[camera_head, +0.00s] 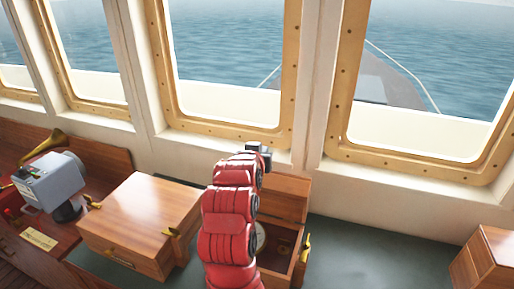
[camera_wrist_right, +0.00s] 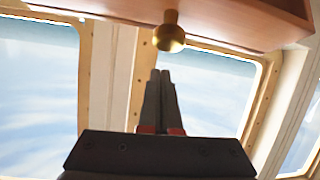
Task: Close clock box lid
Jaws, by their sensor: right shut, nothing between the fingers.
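The clock box (camera_head: 298,262) is a small wooden box on the dark green counter. Its lid (camera_head: 285,197) stands raised at the back, so the box is open, and part of a round clock (camera_head: 261,238) shows inside. My red right arm covers the box's left side. My right gripper (camera_head: 264,150) is at the top left of the lid, near the window sill. In the wrist view its fingers (camera_wrist_right: 160,75) are together and empty, just below a brass knob (camera_wrist_right: 169,32) on a wooden panel (camera_wrist_right: 225,15). Contact cannot be told. My left gripper is out of view.
A closed wooden box (camera_head: 140,218) stands left of the arm. A grey instrument (camera_head: 48,183) and a brass horn (camera_head: 45,146) are farther left. Another wooden box (camera_head: 487,262) is at the right edge. The counter (camera_head: 375,255) between is clear. Window frames rise behind.

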